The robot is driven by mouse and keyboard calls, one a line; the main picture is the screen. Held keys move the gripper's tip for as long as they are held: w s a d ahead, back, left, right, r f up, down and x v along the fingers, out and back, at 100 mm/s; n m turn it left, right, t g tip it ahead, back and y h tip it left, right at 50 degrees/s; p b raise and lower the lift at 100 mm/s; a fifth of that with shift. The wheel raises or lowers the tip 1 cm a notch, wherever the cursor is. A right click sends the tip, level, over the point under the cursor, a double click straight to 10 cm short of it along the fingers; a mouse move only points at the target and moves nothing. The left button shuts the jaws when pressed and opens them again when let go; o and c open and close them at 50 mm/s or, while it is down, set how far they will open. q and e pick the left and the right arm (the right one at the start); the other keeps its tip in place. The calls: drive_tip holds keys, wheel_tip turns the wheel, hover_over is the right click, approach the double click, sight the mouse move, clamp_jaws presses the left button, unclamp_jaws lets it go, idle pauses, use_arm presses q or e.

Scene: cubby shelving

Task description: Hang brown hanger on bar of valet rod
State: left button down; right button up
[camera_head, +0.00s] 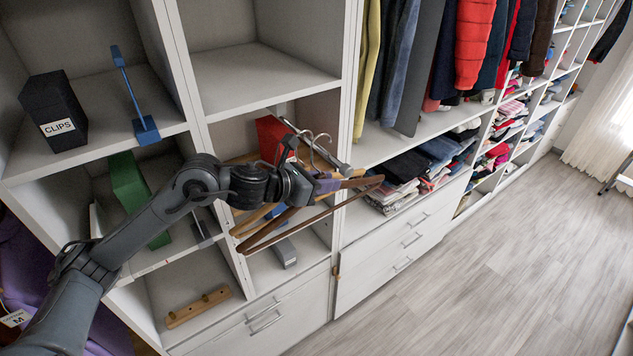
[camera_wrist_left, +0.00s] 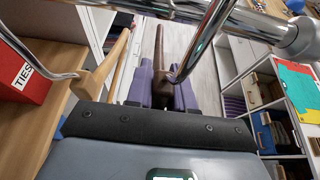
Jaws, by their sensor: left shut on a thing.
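The brown hanger (camera_head: 292,233) is held by my left gripper (camera_head: 328,184), whose purple fingers are shut on its wood below the hook. In the left wrist view, the fingers (camera_wrist_left: 166,88) hold the brown wood (camera_wrist_left: 173,36) between them. Its chrome hook (camera_wrist_left: 203,42) rises across the valet rod (camera_wrist_left: 220,17); I cannot tell whether it rests on the bar. The chrome valet rod (camera_head: 318,149) sticks out of a cubby, with its end cap (camera_wrist_left: 297,38) at the right in the wrist view. My right gripper is not in view.
A lighter wooden hanger (camera_wrist_left: 101,66) is left of my fingers, close to the rod. A red box marked TIES (camera_wrist_left: 25,72) is in the cubby behind. Shelf dividers and drawers (camera_head: 400,245) are close by. Clear floor (camera_head: 490,285) lies to the right.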

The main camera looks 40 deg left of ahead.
use_arm(q)
drive_tip(key=shift+w+d+r, duration=0.1)
drive_tip(key=shift+w+r, duration=0.05)
drive_tip(key=shift+w, duration=0.25)
drive_tip(key=shift+w+f+b, duration=0.1)
drive_tip(key=shift+f+b, duration=0.3)
drive_tip(key=shift+f, duration=0.15)
drive_tip(key=shift+f+b, duration=0.95)
drive_tip(key=c, duration=0.9)
unclamp_jaws()
